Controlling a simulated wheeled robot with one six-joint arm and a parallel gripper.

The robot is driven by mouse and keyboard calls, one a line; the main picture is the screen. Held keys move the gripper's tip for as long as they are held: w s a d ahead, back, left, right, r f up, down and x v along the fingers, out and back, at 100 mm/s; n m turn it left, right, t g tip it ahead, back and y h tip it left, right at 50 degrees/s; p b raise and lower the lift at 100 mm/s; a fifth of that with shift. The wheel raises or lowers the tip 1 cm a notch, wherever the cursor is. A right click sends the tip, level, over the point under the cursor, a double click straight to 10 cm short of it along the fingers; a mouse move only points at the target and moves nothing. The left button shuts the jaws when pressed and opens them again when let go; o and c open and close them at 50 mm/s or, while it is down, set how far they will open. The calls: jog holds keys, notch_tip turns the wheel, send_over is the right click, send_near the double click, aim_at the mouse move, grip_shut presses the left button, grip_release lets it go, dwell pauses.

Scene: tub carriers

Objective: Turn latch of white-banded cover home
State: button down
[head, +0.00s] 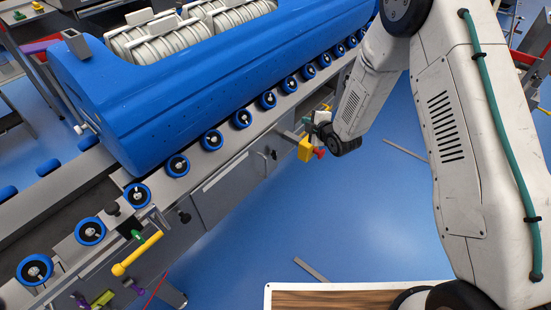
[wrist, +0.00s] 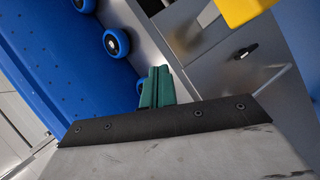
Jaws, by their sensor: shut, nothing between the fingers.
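A grey cover with a pale band (head: 225,172) is set in the side of the conveyor frame in the head view. Small dark latches (head: 262,155) show near its right end. In the wrist view one black latch (wrist: 246,51) lies on a grey metal panel, up and to the right of my fingers; I cannot tell whether it belongs to the banded cover. My gripper (wrist: 157,88) has green fingers, shut and empty, apart from that latch. In the head view my gripper (head: 308,121) is small and partly hidden beside the conveyor's edge.
A yellow block (head: 305,148) with a red knob sits just below my gripper; yellow also shows in the wrist view (wrist: 240,10). A blue tub (head: 200,90) stands on the blue-rimmed rollers (head: 212,140). A yellow handle (head: 138,254) sticks out at lower left.

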jog(key=s+a+f+n+y, duration=0.2)
jog(key=s+a+f+n, duration=0.1)
jog(key=f, duration=0.6)
jog(key=n+t+y, duration=0.2)
jog(key=y, duration=0.1)
send_near(272, 153)
jog(key=w+a, duration=0.1)
jog(key=w+a+r, duration=0.1)
jog(key=a, duration=0.1)
jog(key=w+a, duration=0.1)
jog(key=w, duration=0.1)
jog(key=shift+a+r, duration=0.3)
